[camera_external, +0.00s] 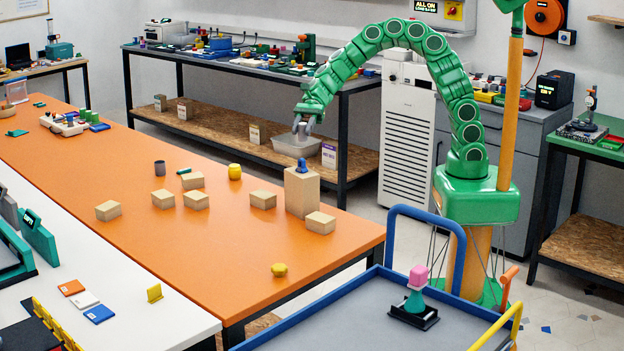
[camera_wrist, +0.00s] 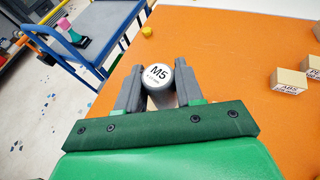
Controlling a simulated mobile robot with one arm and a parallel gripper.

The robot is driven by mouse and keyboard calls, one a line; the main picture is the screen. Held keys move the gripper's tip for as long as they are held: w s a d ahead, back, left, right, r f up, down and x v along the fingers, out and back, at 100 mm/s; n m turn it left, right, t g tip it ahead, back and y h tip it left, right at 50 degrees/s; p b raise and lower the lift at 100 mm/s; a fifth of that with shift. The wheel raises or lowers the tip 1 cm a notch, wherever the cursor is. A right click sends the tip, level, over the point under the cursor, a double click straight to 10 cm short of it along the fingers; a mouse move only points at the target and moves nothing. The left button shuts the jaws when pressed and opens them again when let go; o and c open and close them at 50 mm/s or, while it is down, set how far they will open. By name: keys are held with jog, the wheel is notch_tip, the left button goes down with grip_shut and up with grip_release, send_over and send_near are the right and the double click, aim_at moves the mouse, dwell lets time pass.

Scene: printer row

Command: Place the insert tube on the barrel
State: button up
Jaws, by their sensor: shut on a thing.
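My gripper (camera_external: 303,132) is shut on a grey tube with a white top marked M5 (camera_wrist: 158,75), the likely insert tube. The tube is upright between the two grey fingers in the wrist view and shows small in the external view (camera_external: 302,130). My gripper holds it in the air near the far edge of the orange table. A small yellow barrel-shaped piece (camera_external: 235,172) stands on the table, left of and below the gripper in the picture. I cannot tell for sure that it is the barrel. A dark grey cup-like cylinder (camera_external: 159,168) stands further left.
A tall tan box (camera_external: 302,192) with a blue piece on top stands below the gripper in the picture. Several low tan boxes (camera_external: 263,199) are spread around. A yellow knob (camera_external: 279,270) lies near the front. A blue-railed cart (camera_external: 340,310) adjoins the table; its left middle is clear.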

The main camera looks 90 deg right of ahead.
jog(key=w+d+m+t, duration=0.1)
jog(key=w+d, duration=0.3)
jog(key=d, duration=0.2)
jog(key=w+d+m+t+h, duration=0.1)
jog(key=w+d+t, duration=0.1)
jog(key=d, duration=0.4)
jog(key=shift+w+d+m, duration=0.25)
jog(key=shift+w+m, duration=0.15)
jog(key=shift+w, duration=0.5)
jog(key=w+d, duration=0.1)
jog(key=d, duration=0.3)
jog(key=w+d+m+t+h, duration=0.1)
jog(key=w+d, duration=0.1)
jog(key=d, duration=0.2)
jog(key=w+d+m+t+h, duration=0.1)
jog(key=d, duration=0.3)
jog(key=shift+w+d+f, duration=0.15)
jog(key=shift+d+f, duration=0.05)
send_over(234, 166)
jog(key=shift+s+d+f, duration=0.1)
jog(key=shift+s+f, duration=0.05)
jog(key=shift+f, duration=3.4)
jog(key=shift+s+d+f, duration=0.1)
jog(key=shift+s+f, duration=0.05)
jog(key=shift+f, duration=3.4)
jog(key=shift+w+f, duration=0.35)
jog(key=shift+f, duration=0.1)
jog(key=shift+s+f, duration=0.1)
jog(key=shift+f, duration=1.35)
